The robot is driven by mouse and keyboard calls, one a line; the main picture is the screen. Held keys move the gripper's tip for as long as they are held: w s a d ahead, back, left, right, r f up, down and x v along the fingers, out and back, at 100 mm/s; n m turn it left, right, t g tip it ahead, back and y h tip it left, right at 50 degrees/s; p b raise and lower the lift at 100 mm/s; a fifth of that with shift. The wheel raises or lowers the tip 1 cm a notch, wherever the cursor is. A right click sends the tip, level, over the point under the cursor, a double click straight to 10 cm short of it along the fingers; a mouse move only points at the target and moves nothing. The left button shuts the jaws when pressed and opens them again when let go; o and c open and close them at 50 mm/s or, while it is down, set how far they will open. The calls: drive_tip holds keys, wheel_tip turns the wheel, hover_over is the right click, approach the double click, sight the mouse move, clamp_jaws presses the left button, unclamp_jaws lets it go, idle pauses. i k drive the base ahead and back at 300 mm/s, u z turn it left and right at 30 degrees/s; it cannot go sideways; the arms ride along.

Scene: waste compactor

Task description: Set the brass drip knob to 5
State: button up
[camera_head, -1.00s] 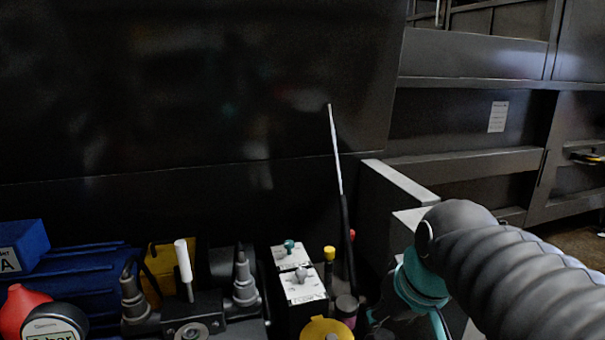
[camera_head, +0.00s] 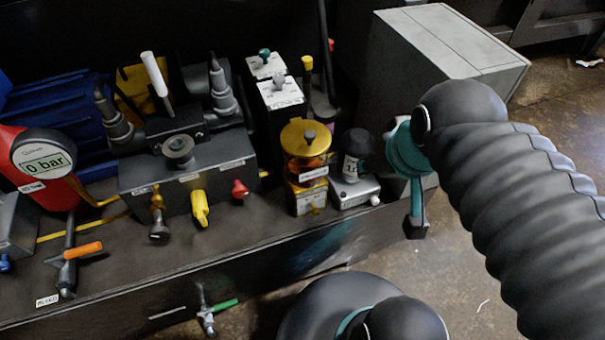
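A lubricator with a brass-coloured round top (camera_head: 304,133) and an amber body stands at the right end of the bench in the head view. Any scale or number around this knob is too small to read. My arm comes in from the right, and its end, my gripper (camera_head: 416,226), hangs to the right of the lubricator, apart from it, near the bench's right end. The fingers do not show clearly, so I cannot tell whether they are open or shut.
A black-capped unit (camera_head: 355,143) stands between the lubricator and my arm. Left are a black manifold (camera_head: 190,172) with yellow and red knobs, a red gauge reading 0 bar (camera_head: 45,160) and an orange-handled valve (camera_head: 83,250). A grey cabinet (camera_head: 448,50) stands behind.

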sight(315, 210)
drive_tip(key=k, duration=0.5)
drive_tip(key=u, duration=2.05)
drive_tip(key=k, duration=1.4)
drive_tip(key=z, duration=0.9)
